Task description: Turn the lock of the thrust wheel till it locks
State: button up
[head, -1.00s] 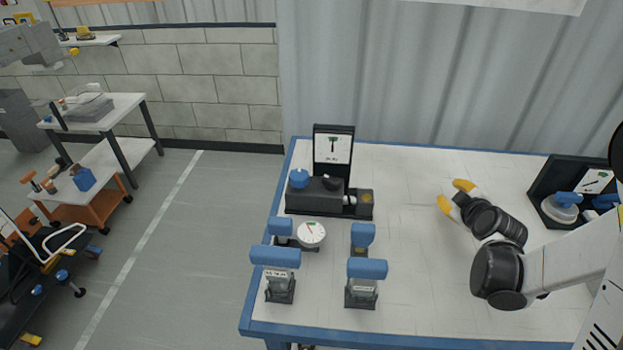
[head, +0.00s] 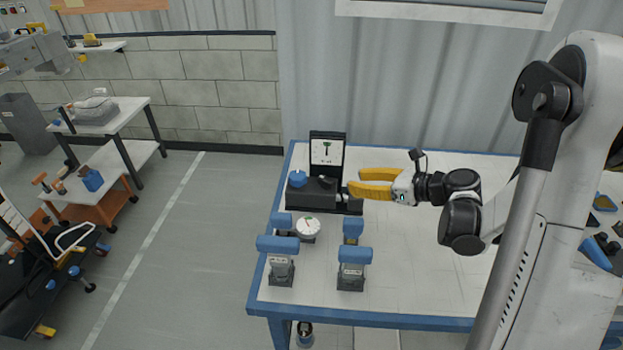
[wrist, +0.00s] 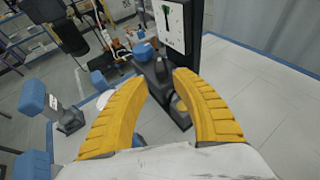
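A black device (head: 300,203) stands at the back left of the table, with a blue knob (head: 297,179) on top and an upright panel (head: 327,152) with a green screw-like picture. The wrist view shows its dark body (wrist: 157,88), blue knob (wrist: 143,51) and a small dark knob (wrist: 162,67). A greyish round part (wrist: 178,106) sits at its near end, partly behind a finger. I cannot tell which part is the lock. My gripper (head: 352,183) is at the device's right end. Its yellow fingers (wrist: 161,78) are open, with nothing gripped between them.
A round dial gauge (head: 308,228) and several blue-topped blocks (head: 281,262) stand in front of the device. Blue and black items (head: 600,245) lie at the far right. The white table top (head: 420,285) is clear at the front middle.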

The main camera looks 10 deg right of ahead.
aim_at(328, 179)
jog(key=b+x, duration=0.1)
jog(key=x, duration=0.4)
jog(key=b+x, duration=0.2)
jog(key=x, duration=0.3)
jog(key=shift+w+a+f, duration=0.15)
jog(key=shift+a+f, duration=0.05)
jog(key=shift+f, duration=0.15)
grip_shut()
